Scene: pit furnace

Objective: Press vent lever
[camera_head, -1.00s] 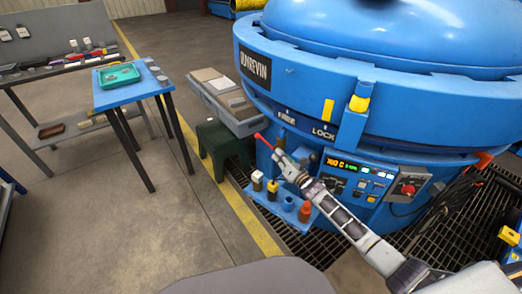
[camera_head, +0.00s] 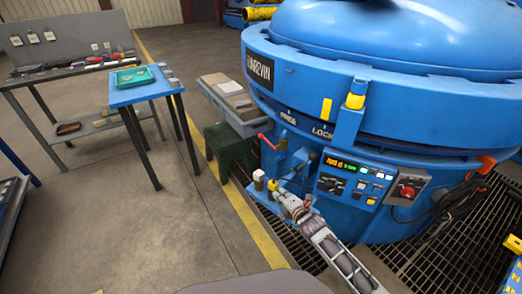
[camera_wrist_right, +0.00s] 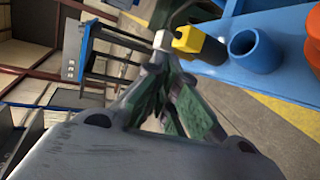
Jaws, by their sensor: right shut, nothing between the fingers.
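A red-handled lever (camera_head: 267,142) sticks out to the left from the blue furnace (camera_head: 400,105), below a small label I cannot read clearly. A second orange-red handle (camera_head: 487,164) is at the furnace's right side; I cannot tell from the labels which is the vent lever. My right gripper (camera_head: 275,189) is shut and empty, below the red-handled lever and apart from it, beside the small blue shelf. In the right wrist view its dark green fingers (camera_wrist_right: 168,72) meet near a yellow item (camera_wrist_right: 200,45). My left gripper is out of view.
The blue shelf (camera_wrist_right: 285,82) holds a blue cup (camera_wrist_right: 256,52), an orange item and a white-topped item close to my right fingers. A control panel (camera_head: 355,180) is right of the lever.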

